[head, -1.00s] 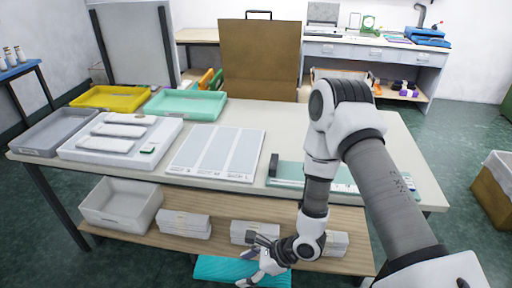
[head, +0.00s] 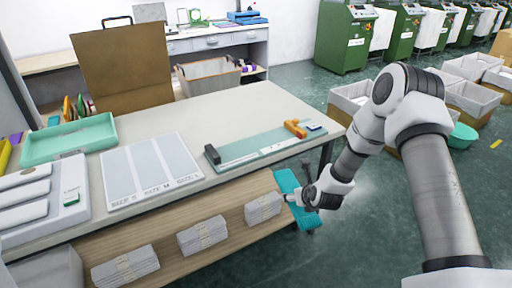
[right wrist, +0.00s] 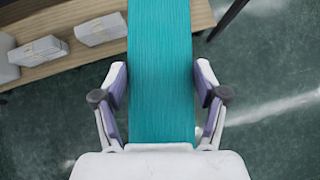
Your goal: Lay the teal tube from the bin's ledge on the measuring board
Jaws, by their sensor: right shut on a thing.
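The teal tube (head: 286,181) is in my right gripper (head: 296,198), beyond the front right end of the table's lower shelf. In the right wrist view the tube (right wrist: 160,70) runs straight up between the two fingers (right wrist: 160,88), and they are shut on it. It hangs over the floor, clear of the tabletop. The measuring board (head: 235,162), a flat pale green strip with a ruled scale and a dark block at its left end, lies near the table's front right edge. My left gripper is not in view. The bin's ledge cannot be made out.
An orange tool (head: 296,128) lies at the measuring board's right end. A white size board (head: 150,170) lies to its left, with a green tray (head: 70,139) farther left. Bundles of pale cloth (head: 202,236) sit on the shelf below. The tabletop behind the measuring board is clear.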

